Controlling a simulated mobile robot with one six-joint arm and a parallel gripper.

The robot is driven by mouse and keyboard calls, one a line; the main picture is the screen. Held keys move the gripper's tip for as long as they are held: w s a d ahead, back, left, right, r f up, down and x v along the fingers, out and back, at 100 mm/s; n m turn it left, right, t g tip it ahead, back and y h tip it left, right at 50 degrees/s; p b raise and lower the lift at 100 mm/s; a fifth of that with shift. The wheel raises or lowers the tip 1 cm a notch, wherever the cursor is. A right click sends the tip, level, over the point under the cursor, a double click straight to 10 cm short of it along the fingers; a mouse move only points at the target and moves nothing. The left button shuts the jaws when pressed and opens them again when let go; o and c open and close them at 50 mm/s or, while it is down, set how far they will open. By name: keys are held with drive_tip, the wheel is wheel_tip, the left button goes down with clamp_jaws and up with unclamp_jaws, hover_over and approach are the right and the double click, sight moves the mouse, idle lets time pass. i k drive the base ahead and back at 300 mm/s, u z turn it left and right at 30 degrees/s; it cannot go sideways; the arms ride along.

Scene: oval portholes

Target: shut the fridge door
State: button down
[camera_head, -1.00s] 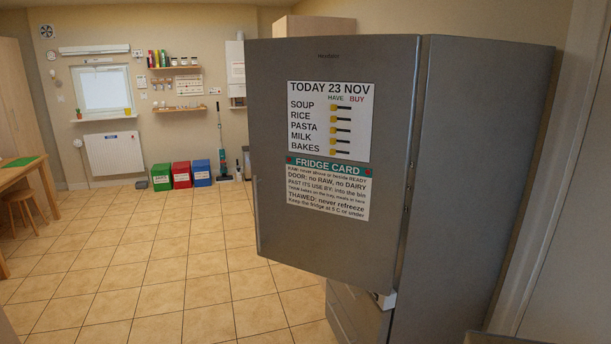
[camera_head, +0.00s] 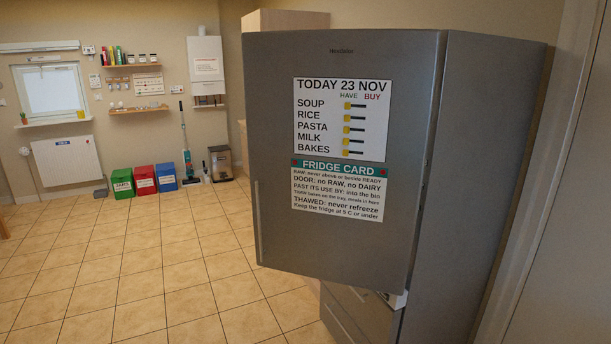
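The fridge (camera_head: 485,190) is tall and grey and stands at the right. Its upper door (camera_head: 345,245) stands ajar, swung out from the body with its outer face towards me. A vertical handle (camera_head: 257,222) runs down the door's left edge. The door bears a shopping list (camera_head: 342,120) and a fridge card (camera_head: 338,190). Below it, the lower drawer fronts (camera_head: 358,312) are partly hidden by the door. The fridge's inside is hidden behind the door. My gripper is not in view.
Tiled floor (camera_head: 140,270) is clear to the left of the fridge. Green, red and blue bins (camera_head: 144,180) stand by the far wall near a broom-like cleaner (camera_head: 186,145). A wall or door frame (camera_head: 540,190) is close on the fridge's right.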

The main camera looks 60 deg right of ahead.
sight(319, 212)
drive_tip(key=z, duration=0.3)
drive_tip(key=i, duration=1)
drive_tip(key=u, duration=0.15)
